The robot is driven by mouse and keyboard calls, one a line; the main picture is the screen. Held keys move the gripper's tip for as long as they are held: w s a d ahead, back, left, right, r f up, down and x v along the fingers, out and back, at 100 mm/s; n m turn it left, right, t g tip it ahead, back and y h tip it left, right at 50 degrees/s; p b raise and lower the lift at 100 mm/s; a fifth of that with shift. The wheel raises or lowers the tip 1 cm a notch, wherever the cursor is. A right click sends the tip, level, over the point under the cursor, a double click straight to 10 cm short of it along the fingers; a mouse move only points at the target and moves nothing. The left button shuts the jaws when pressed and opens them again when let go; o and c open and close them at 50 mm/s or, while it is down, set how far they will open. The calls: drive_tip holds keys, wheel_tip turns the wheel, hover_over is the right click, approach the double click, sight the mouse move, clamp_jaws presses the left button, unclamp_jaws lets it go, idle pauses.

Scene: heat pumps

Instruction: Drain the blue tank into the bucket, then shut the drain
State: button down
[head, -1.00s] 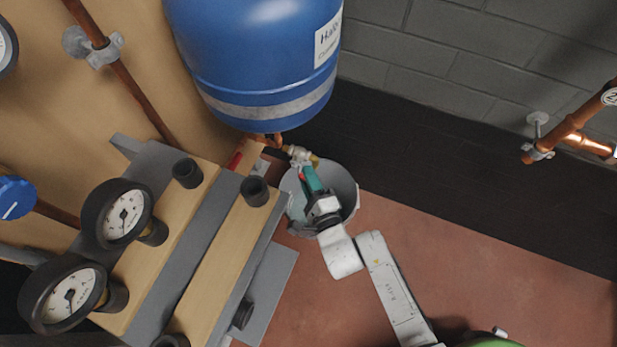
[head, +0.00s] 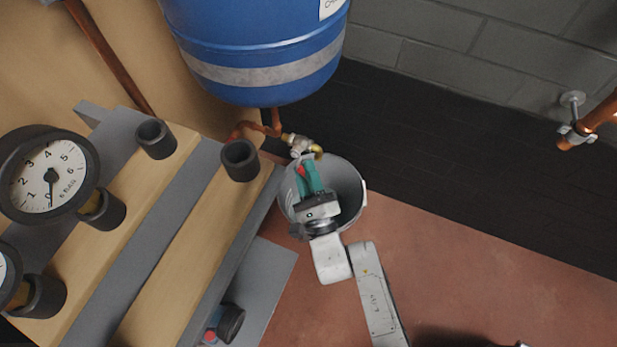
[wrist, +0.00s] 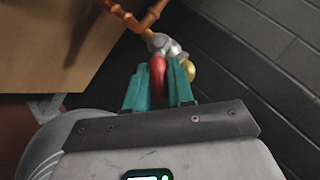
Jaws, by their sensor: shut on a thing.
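The blue tank (head: 258,45) hangs at the top of the head view, a grey band around its lower part. A copper pipe from under it leads to a drain valve (head: 298,143) with a brass outlet (head: 317,150). The valve also shows in the wrist view (wrist: 163,45). My gripper (head: 307,168) has teal fingers, shut on the red drain handle (wrist: 157,75), which lies between them just in front of the valve. The grey bucket (head: 350,190) stands on the floor below the outlet, partly hidden by my gripper. I cannot see any water.
A wood and grey unit with black pipe stubs (head: 240,160) and a pressure gauge (head: 48,175) fills the left. A copper pipe (head: 598,112) is clamped to the grey block wall at right. The red floor (head: 480,270) right of my arm is clear.

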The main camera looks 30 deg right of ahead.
drive_tip(key=shift+w+a+f+m+h, duration=0.3)
drive_tip(key=shift+w+m+h, duration=0.1)
drive_tip(key=shift+m+h, duration=1.45)
drive_tip(key=shift+w+a+f+m+h, duration=0.4)
drive_tip(key=shift+m+h, duration=1)
drive_tip(key=shift+m, duration=0.9)
drive_tip(key=shift+w+a+f+m+h, duration=0.2)
drive_tip(key=shift+w+m+h, duration=0.25)
drive_tip(key=shift+m+h, duration=1.4)
drive_tip(key=shift+a+m, duration=0.1)
drive_tip(key=shift+m, duration=0.6)
drive_tip(key=c, duration=1.1)
unclamp_jaws()
drive_tip(key=shift+s+n+t+y, duration=0.1)
drive_tip(key=shift+n+t+y, duration=0.2)
drive_tip(key=shift+n+y, duration=0.45)
